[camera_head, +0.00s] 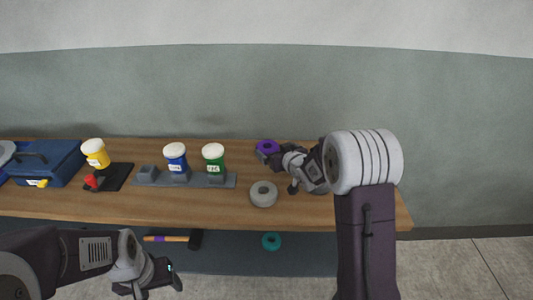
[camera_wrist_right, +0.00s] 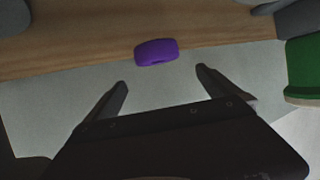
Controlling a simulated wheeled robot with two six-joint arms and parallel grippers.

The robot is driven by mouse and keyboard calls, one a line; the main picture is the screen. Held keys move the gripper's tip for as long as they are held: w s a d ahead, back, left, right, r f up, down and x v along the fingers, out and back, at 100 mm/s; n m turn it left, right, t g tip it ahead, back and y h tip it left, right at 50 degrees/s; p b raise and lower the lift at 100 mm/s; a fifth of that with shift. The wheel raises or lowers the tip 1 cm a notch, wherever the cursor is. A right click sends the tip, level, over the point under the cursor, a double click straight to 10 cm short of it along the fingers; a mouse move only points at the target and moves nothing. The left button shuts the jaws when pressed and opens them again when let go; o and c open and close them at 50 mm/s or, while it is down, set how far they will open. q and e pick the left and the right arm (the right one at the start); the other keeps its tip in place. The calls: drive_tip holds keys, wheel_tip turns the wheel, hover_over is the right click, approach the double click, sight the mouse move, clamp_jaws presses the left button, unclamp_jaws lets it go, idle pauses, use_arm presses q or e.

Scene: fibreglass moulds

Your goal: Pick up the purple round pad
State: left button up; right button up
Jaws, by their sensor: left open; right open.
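The purple round pad (camera_head: 267,146) lies at the back edge of the wooden table, right of the green-bodied jar. In the right wrist view the pad (camera_wrist_right: 156,52) shows whole, just beyond the fingertips and roughly centred between them. My right gripper (camera_head: 281,171) reaches in from the right over the table, close to the pad; its open fingers (camera_wrist_right: 160,77) are empty, with a gap to the pad. My left gripper (camera_head: 173,277) is open and empty, in front of the table and far from the pad.
A grey ring (camera_head: 263,194) lies in front of the pad. A green jar (camera_head: 213,158) and blue jar (camera_head: 176,158) stand on a grey holder (camera_head: 208,181). A yellow jar (camera_head: 96,153) and blue toolbox (camera_head: 46,164) are left. A hammer (camera_head: 172,239) and teal ring (camera_head: 271,241) lie lower.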

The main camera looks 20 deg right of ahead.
sight(266, 145)
drive_tip(key=shift+w+d+f, duration=0.1)
drive_tip(key=shift+w+f, duration=0.15)
drive_tip(key=shift+f, duration=0.2)
drive_tip(key=shift+w+d+f, duration=0.1)
drive_tip(key=shift+w+f, duration=0.15)
drive_tip(key=shift+f, duration=0.2)
drive_tip(key=x, duration=0.6)
drive_tip(key=shift+w+a+f, duration=0.1)
drive_tip(key=shift+w, duration=0.1)
drive_tip(key=shift+s, duration=0.1)
drive_tip(key=c, duration=1.3)
